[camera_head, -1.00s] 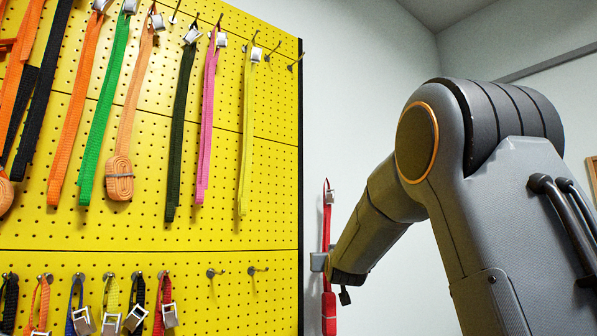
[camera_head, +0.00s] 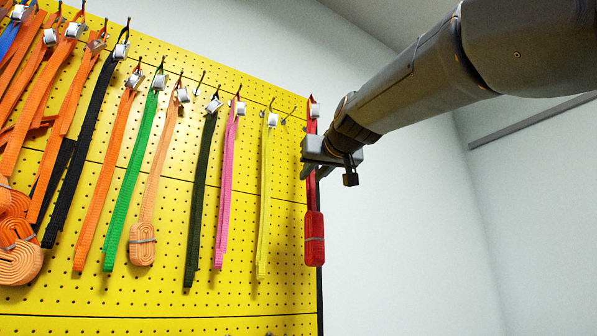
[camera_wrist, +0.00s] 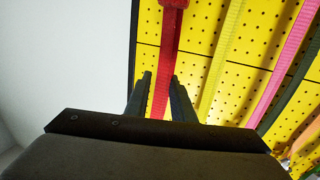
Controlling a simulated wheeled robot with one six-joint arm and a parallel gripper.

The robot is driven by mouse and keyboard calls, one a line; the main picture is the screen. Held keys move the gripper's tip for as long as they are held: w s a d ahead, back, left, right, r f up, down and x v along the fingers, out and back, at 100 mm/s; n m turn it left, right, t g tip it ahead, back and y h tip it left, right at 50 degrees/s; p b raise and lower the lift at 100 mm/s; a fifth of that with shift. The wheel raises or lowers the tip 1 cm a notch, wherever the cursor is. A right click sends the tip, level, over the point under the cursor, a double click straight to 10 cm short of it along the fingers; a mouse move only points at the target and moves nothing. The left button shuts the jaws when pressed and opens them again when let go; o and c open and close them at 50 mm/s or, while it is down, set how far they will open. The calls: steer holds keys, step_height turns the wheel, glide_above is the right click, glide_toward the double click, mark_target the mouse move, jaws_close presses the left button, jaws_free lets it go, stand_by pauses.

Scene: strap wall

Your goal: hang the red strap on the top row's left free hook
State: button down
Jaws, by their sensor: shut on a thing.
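The red strap (camera_head: 314,238) hangs upright from my gripper (camera_head: 309,170) at the board's right edge, with its metal buckle above the jaws and a bundled lower end below. In the wrist view my gripper (camera_wrist: 160,80) is shut on the red strap (camera_wrist: 168,40), which runs between the two fingers. The top row's left free hook (camera_head: 201,80) is bare, between the salmon strap (camera_head: 149,205) and the dark green strap (camera_head: 201,190). It lies well left of my gripper. Another bare hook (camera_head: 290,113) is just left of the red strap.
The yellow pegboard (camera_head: 285,285) fills the left. Pink (camera_head: 226,190) and yellow (camera_head: 264,200) straps hang between the left free hook and my gripper. Green, orange and black straps hang farther left.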

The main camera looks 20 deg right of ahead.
steer(key=shift+w+a+f+p, duration=0.15)
steer(key=shift+w+a+p, duration=0.6)
steer(key=shift+w, duration=0.6)
steer(key=shift+w+a+f+p, duration=0.15)
steer(key=shift+w+a+p, duration=0.4)
steer(key=shift+w+p, duration=0.6)
steer(key=shift+w+a+f+p, duration=0.15)
steer(key=shift+w+a+p, duration=0.5)
steer(key=shift+w, duration=0.85)
steer(key=c, duration=1.4)
jaws_free()
steer(key=shift+c, duration=0.2)
